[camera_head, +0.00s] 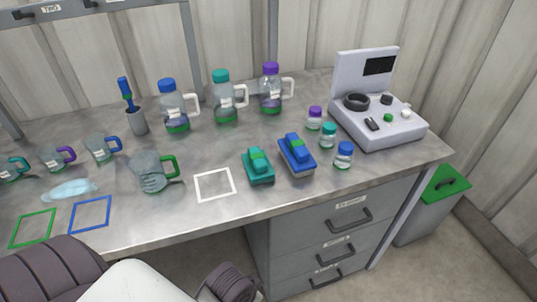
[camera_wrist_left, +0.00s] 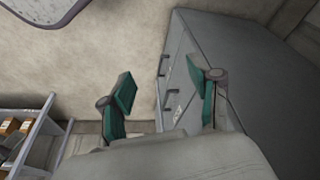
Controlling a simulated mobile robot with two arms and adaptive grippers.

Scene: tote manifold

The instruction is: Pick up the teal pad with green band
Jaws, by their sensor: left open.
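The teal pad with a green band (camera_head: 258,174) lies on the grey workbench (camera_head: 300,205) in the head view, near the front edge and just left of a similar blue pad with a green band (camera_head: 297,158). My left gripper (camera_wrist_left: 162,84) shows in the left wrist view with its two green-padded fingers apart and nothing between them. That view shows the floor and the grey drawer cabinet (camera_wrist_left: 174,75), and no pad. The head view does not show my left fingers clearly. My right gripper is in neither view.
A white square outline (camera_head: 214,185) lies left of the teal pad. A jug with a green handle (camera_head: 150,172) stands further left. Small jars (camera_head: 328,135) stand right of the blue pad, before a white device (camera_head: 385,125). Tall bottles (camera_head: 223,98) stand behind.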

